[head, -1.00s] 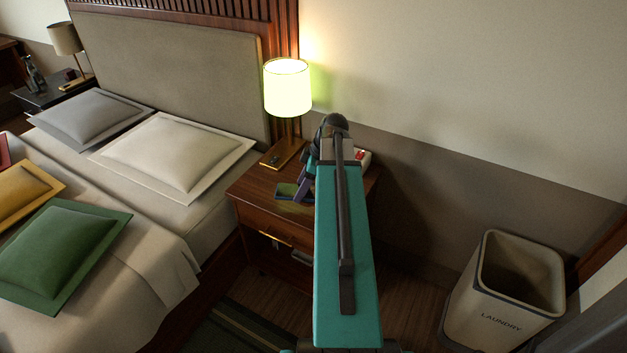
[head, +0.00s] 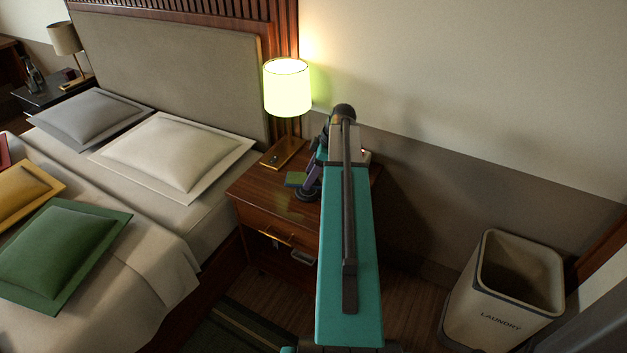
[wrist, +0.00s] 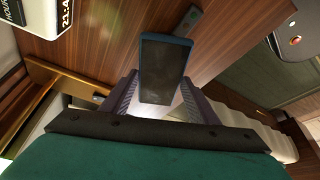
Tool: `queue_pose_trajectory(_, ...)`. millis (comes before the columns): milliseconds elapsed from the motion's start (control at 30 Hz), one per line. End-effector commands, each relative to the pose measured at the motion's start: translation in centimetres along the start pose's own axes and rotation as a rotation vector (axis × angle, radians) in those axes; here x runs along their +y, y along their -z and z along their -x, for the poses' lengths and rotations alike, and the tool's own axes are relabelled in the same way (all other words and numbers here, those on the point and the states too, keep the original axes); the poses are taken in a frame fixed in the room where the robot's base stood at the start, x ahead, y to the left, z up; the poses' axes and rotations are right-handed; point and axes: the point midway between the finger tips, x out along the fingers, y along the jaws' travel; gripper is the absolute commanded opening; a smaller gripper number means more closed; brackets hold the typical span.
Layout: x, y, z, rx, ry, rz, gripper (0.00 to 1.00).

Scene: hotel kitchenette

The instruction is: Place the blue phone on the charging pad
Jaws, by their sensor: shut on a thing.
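The blue phone (wrist: 165,70) has a dark face and a blue rim. It stands between the two purple fingers of my gripper (wrist: 160,102) in the wrist view, which are shut on it. In the head view the phone (head: 295,180) shows as a small blue-green edge above the nightstand, left of my gripper (head: 310,180). My arm hides part of the nightstand top.
The wooden nightstand (head: 255,190) carries a lit lamp (head: 287,88) at its back left. A white clock (wrist: 30,22) is near the wrist view's top left. The bed (head: 165,225) is left of the nightstand, and a laundry bin (head: 505,290) stands on the right.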

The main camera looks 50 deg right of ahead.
Motion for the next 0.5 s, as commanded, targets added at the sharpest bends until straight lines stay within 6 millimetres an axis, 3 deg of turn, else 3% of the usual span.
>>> queue_pose_trajectory(167, 0.0, -0.1, -0.5, 0.0, 0.001, 0.0, 0.27)
queue_pose_trajectory(500, -0.1, -1.3, -3.2, 0.0, 0.001, 0.0, 0.27)
